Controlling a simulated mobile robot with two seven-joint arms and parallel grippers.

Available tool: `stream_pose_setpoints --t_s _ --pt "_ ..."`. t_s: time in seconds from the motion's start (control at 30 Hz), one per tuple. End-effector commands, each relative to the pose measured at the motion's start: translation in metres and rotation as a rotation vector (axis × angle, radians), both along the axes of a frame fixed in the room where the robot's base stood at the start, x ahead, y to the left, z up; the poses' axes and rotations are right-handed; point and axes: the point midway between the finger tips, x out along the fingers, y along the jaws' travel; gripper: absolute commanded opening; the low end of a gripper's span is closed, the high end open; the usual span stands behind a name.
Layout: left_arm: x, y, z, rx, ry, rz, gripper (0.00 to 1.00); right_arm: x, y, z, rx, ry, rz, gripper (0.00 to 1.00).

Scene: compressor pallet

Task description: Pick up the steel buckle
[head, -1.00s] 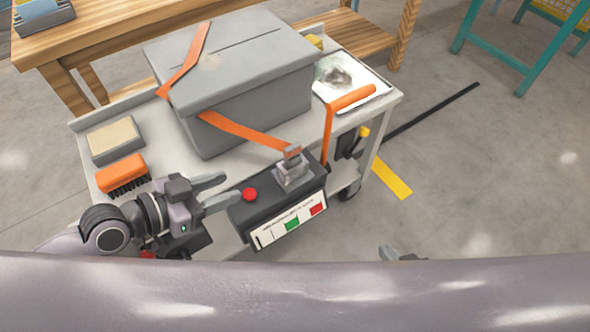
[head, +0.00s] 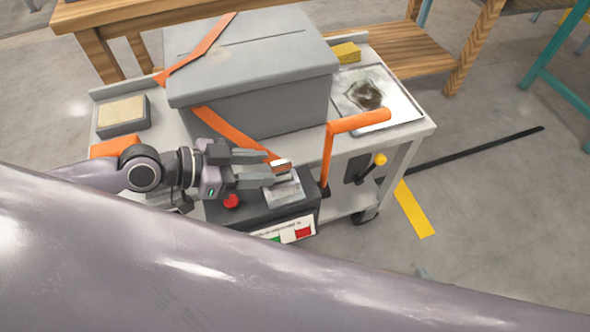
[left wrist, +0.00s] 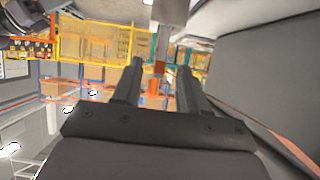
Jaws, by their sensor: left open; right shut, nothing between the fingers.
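The steel buckle (head: 283,166) stands on a metal block (head: 286,190) on top of a dark control box, at the end of an orange strap (head: 225,130). My left gripper (head: 266,170) is open, its fingers pointing right and reaching the buckle. In the left wrist view, the buckle (left wrist: 160,48) shows between and beyond the two open fingertips (left wrist: 162,70), below the metal block (left wrist: 170,12); contact cannot be told. Only a small tip of my right gripper (head: 425,273) shows behind my arm, low and right, away from the buckle.
A grey lidded box (head: 260,75) stands close behind the gripper. An orange handle (head: 345,125) rises to the right of the buckle. A red button (head: 232,201) is below the left fingers.

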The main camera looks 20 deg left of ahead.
Motion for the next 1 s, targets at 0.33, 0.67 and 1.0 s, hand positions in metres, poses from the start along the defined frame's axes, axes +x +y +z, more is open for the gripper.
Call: stream_pose_setpoints --t_s 0.33,0.67,1.0 --pt "0.009 -0.014 -0.008 -0.001 0.001 0.001 0.43 -0.002 0.002 0.003 0.004 0.005 -0.001 0.0" --pt "0.024 -0.037 -0.022 -0.003 0.0 0.001 0.43 -0.004 0.002 0.005 0.005 0.008 -0.001 0.0" --pt "0.036 -0.053 -0.033 0.001 0.0 0.001 0.43 -0.003 0.002 0.006 0.005 0.007 -0.002 0.0"
